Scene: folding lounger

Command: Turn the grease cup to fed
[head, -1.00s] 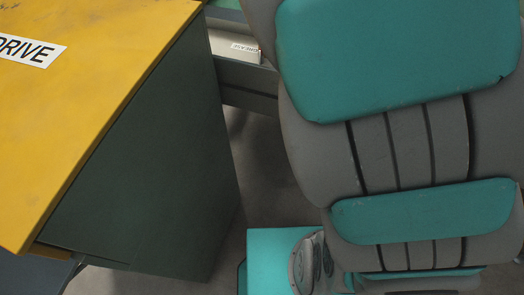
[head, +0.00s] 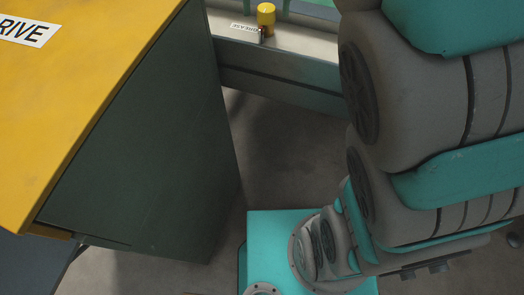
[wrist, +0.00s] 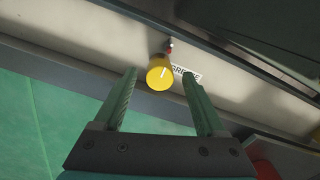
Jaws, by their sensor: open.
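The grease cup is a small yellow cylinder (head: 266,16) on a pale ledge, at the top of the head view, next to a GREASE label (head: 245,29). I cannot tell how far above the cup the fingertips are. The gripper is outside the head view.
A yellow-topped dark cabinet (head: 125,140) with a DRIVE label (head: 28,31) stands at the left. The ledge (head: 310,43) runs along a grey beam. In the wrist view, a green surface (wrist: 40,125) lies at the left and a red round thing (wrist: 266,169) at the lower right.

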